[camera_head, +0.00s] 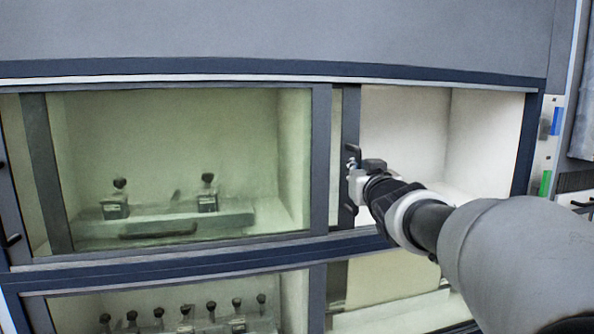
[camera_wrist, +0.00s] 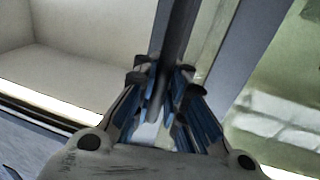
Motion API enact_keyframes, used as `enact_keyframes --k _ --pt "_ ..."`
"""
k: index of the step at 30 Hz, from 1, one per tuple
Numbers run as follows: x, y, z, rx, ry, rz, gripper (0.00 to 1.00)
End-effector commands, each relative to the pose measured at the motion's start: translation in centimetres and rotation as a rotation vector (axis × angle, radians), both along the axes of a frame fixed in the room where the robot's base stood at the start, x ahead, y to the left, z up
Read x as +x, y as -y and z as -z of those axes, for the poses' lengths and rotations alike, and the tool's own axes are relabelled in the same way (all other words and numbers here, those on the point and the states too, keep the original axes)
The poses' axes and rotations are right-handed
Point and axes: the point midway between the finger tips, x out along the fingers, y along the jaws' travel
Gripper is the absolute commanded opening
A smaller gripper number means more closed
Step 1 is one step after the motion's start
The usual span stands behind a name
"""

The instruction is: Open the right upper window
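The right upper window shows in the head view as a dark vertical frame bar (camera_head: 350,117) with a narrow glass strip beside it, close to the middle post. Most of its pane seems to lie behind the left window. To its right, the upper opening (camera_head: 405,125) looks clear and unglazed, with bright white walls inside. My gripper (camera_head: 354,176) is at the bar, on its dark handle. In the wrist view, my gripper (camera_wrist: 160,82) has its fingers closed around the dark handle (camera_wrist: 179,35). The exact contact is partly hidden by the fingers.
The left upper window (camera_head: 180,150) is greenish glass, with a tray (camera_head: 160,224) and two small black-knobbed devices behind it. A lower compartment (camera_head: 190,315) holds several similar devices. The right side post (camera_head: 527,145) bounds the opening. My arm crosses the lower right.

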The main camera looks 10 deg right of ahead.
Motion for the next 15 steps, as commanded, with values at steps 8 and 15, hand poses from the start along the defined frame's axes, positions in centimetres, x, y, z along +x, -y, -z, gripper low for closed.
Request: enact_keyframes --k 8,15 --pt "-0.02 0.15 0.35 0.001 -0.008 0.003 0.26" --pt "-0.02 0.10 0.20 0.002 -0.004 0.002 0.31"
